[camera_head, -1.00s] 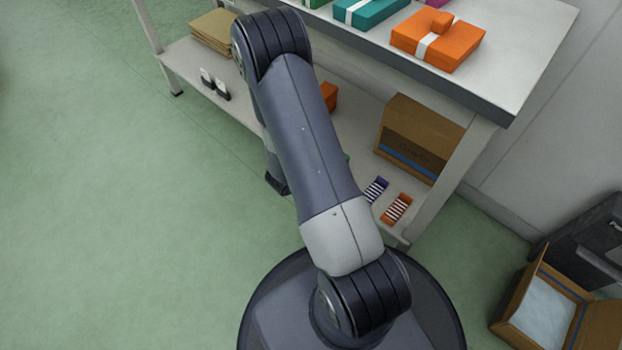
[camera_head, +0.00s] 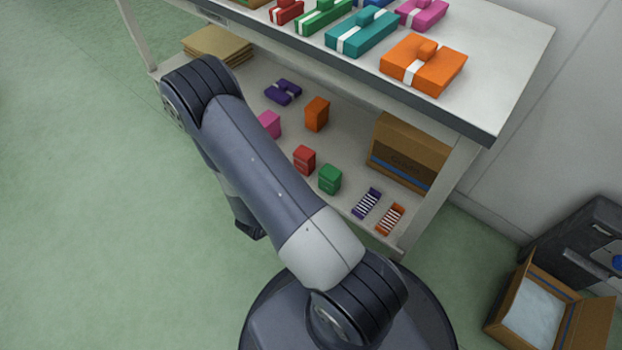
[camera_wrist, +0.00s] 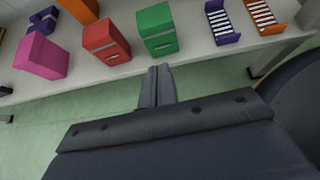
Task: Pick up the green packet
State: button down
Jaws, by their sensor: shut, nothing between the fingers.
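A small green box-shaped packet (camera_head: 330,179) stands on the lower shelf, right of a red one (camera_head: 304,160). In the wrist view the green packet (camera_wrist: 157,29) stands upright near the shelf's front edge, just beyond my gripper (camera_wrist: 160,72). My gripper's fingers are together and empty, short of the shelf edge and apart from the packet. Another green item, long with a white band (camera_head: 322,16), lies on the upper surface. My gripper's fingers cannot be made out in the head view.
Pink (camera_head: 269,124) and orange (camera_head: 316,114) boxes stand farther left and back on the lower shelf (camera_head: 348,148). Purple (camera_head: 366,204) and orange (camera_head: 390,219) striped racks lie right of the green packet. A cardboard box (camera_head: 410,152) stands behind. The upper tabletop (camera_head: 505,60) overhangs.

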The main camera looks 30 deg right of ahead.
aim_at(332, 169)
jog(key=w+d+b, duration=0.1)
jog(key=d, duration=0.3)
jog(key=w+d+b, duration=0.1)
jog(key=w+d, duration=0.1)
jog(key=d, duration=0.2)
jog(key=w+d+f, duration=0.1)
jog(key=w+d, duration=0.1)
jog(key=d, duration=0.2)
jog(key=shift+f+b, duration=0.1)
jog(key=shift+b, duration=0.3)
jog(key=shift+a+f+b, duration=0.1)
jog(key=shift+f+b, duration=0.2)
jog(key=shift+b, duration=0.15)
jog(key=shift+s+a+f, duration=0.1)
jog(key=shift+s, duration=0.05)
